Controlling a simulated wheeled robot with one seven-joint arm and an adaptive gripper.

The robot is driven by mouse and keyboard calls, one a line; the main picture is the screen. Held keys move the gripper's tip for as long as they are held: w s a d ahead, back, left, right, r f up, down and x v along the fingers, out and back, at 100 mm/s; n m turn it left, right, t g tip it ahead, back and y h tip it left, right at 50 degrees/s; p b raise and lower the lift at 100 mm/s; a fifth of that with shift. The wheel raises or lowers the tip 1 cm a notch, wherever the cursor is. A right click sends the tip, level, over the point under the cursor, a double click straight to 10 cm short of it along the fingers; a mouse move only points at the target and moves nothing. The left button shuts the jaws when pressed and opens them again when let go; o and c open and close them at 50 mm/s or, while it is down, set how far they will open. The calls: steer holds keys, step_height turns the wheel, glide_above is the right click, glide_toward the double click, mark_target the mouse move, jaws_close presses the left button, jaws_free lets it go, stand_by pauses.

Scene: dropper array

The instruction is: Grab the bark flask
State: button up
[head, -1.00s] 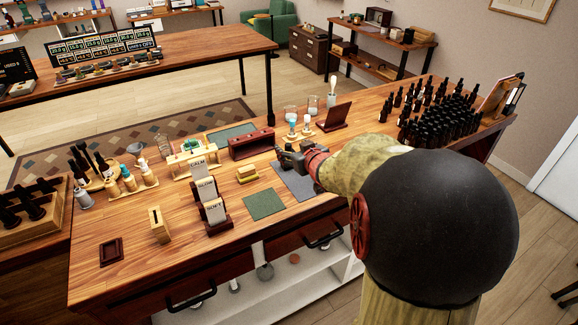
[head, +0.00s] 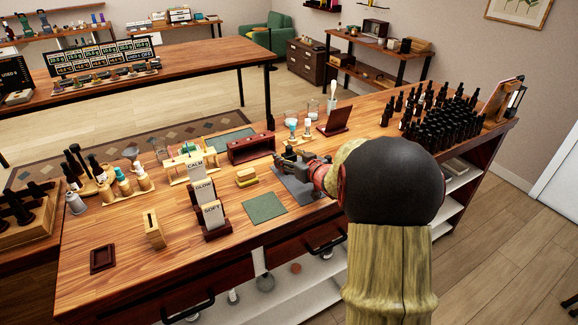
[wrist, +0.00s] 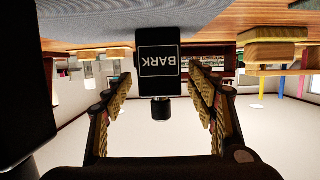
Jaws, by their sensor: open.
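The bark flask (wrist: 158,62) is a small black bottle with a dark cap and a white-framed "BARK" label. The wrist view shows it upside down, its base on a grey surface. My gripper (wrist: 160,82) is open, with one finger on each side of the flask. Gaps show between the fingers and the flask, so they do not appear to grip it. In the head view, my gripper (head: 292,160) is low at the grey mat (head: 296,186); the flask cannot be told apart from the dark fingers there.
A green mat (head: 264,207), yellow blocks (head: 246,177) and a dark red rack (head: 250,147) are left of my gripper. Many black bottles (head: 440,120) crowd the table's right end.

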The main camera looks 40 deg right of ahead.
steer(key=shift+w, duration=0.15)
steer(key=shift+c, duration=1.1)
steer(key=c, duration=1.1)
steer(key=shift+r, duration=0.1)
steer(key=shift+c, duration=0.8)
